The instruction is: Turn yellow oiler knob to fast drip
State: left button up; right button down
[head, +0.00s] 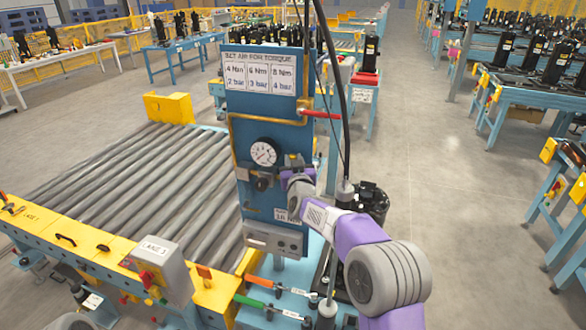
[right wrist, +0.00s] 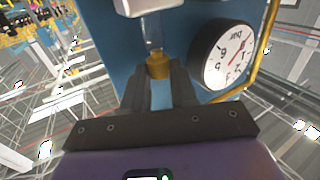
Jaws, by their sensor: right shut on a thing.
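The yellow oiler knob (right wrist: 158,70) sits under a clear bowl (right wrist: 154,37) in the right wrist view. My right gripper (right wrist: 160,82) has its two dark fingers on either side of the knob, shut on it. In the head view my right gripper (head: 286,178) is at the blue panel (head: 255,105), just right of the pressure gauge, and my own wrist hides the knob there. The round white gauge (head: 264,153) also shows close by in the right wrist view (right wrist: 229,57). My left gripper is not in view.
A yellow pipe (head: 232,140) runs along the panel near the gauge. A black hose (head: 338,80) hangs just right of the panel. A roller conveyor (head: 150,180) lies to the left. Tools with green (head: 250,301) and orange (head: 258,281) handles lie below the panel.

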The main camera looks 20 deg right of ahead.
dwell(0.4)
jog(key=c, duration=1.2)
grip_release()
jog(key=shift+o, duration=0.2)
jog(key=s, duration=0.7)
jog(key=shift+s+a, duration=0.3)
jog(key=shift+a, duration=0.15)
